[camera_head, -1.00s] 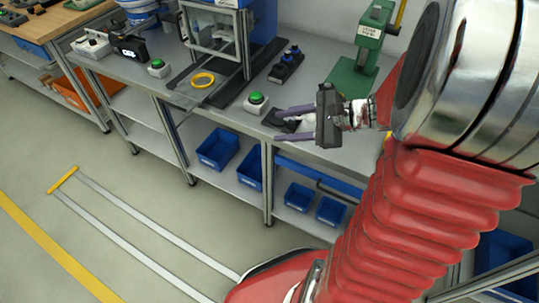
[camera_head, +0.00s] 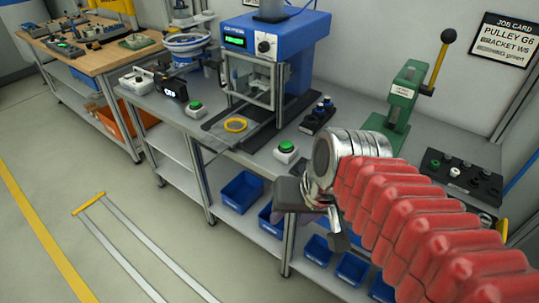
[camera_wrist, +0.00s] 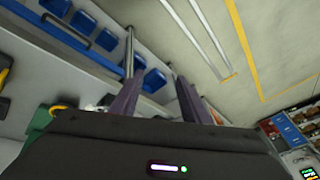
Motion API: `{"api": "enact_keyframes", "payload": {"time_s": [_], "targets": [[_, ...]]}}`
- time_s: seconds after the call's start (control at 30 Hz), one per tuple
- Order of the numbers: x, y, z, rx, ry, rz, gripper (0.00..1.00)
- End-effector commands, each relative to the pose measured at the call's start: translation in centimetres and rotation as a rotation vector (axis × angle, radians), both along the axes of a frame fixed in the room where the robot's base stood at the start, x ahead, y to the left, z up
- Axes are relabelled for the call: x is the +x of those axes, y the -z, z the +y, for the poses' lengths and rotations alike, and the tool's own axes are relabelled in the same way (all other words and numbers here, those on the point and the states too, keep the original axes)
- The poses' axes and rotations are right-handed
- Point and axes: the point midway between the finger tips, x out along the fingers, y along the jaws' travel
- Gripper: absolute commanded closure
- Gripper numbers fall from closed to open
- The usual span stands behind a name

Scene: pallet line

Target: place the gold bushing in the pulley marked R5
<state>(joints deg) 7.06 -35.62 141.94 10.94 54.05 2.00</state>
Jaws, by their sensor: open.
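My gripper (camera_wrist: 157,90) is open and empty in the wrist view, with its two purple-grey fingers apart and shelf, bins and floor behind them. In the head view it is at the bench's front edge, mostly turned away, with its fingers largely hidden. I cannot make out a gold bushing for certain. I see no readable R5 mark and cannot identify the pulley.
A green hand press (camera_head: 402,98) stands behind my arm. A black block (camera_head: 460,178) with several round pieces is at right, and another (camera_head: 318,115) beside the blue press. A green button (camera_head: 286,147) is near my gripper. Blue bins (camera_head: 242,190) sit on the lower shelf. Floor at left is clear.

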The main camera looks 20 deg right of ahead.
Motion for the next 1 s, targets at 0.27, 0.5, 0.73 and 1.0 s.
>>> {"api": "enact_keyframes", "payload": {"time_s": [0.27,0.5,0.73,1.0], "targets": [[-0.7,-2.5,-0.3,-0.201,-0.188,-0.135,0.58],[-0.7,-2.6,-0.4,-0.213,-0.197,-0.14,0.58],[-0.7,-2.6,-0.4,-0.211,-0.195,-0.139,0.58],[-0.7,-2.5,-0.4,-0.211,-0.195,-0.139,0.58]]}}
